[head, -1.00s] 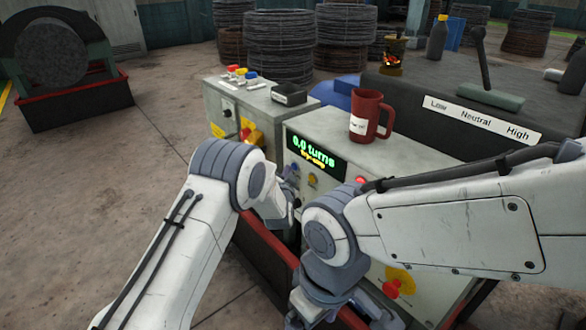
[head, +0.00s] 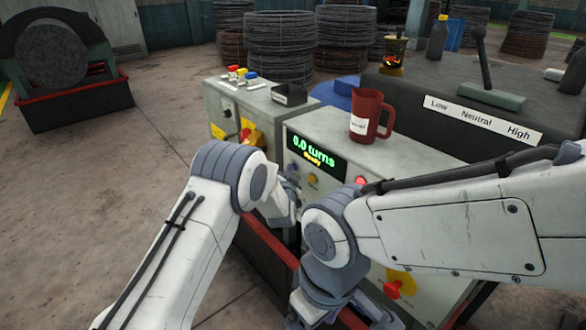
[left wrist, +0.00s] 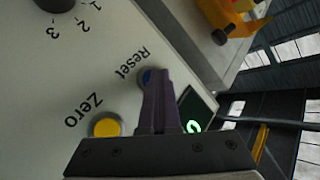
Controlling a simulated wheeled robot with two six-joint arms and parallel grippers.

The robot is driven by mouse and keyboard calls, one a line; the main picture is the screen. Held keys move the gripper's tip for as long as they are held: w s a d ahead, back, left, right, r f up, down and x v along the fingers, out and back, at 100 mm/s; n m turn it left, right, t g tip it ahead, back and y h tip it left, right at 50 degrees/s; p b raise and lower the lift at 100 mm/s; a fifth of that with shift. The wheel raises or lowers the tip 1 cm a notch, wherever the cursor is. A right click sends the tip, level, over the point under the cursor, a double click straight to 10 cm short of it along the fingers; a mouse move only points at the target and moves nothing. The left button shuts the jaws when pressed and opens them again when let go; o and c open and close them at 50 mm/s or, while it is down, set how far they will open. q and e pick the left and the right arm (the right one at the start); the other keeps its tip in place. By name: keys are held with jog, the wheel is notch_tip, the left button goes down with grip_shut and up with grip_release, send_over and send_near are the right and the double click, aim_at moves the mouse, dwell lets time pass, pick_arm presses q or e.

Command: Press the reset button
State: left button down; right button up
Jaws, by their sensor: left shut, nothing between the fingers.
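The blue reset button (left wrist: 146,76), labelled "Reset", is on the pale panel in the left wrist view. My left gripper (left wrist: 160,74) is shut and empty, its fingertips over the button and hiding part of it. I cannot tell whether they touch it. In the head view my left gripper (head: 291,196) is at the front of the control box (head: 335,140), partly hidden by my arm. The display (head: 315,155) reads "0.0 turns" with "Ready" below. My right gripper (head: 312,312) is low at the bottom edge, its fingers not clear.
A yellow button (left wrist: 107,125) labelled "Zero" is beside the reset button. A red mug (head: 370,116) stands on the box. A yellow-and-red emergency button (head: 396,285) is low on its front. A second grey box (head: 235,105) stands to the left.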

pick_arm(q)
jog(key=shift+s+a, duration=0.5)
jog(key=shift+a, duration=0.1)
jog(key=shift+s+a, duration=0.75)
jog(key=shift+a, duration=0.3)
jog(key=shift+s+a, duration=0.7)
jog(key=shift+a, duration=0.3)
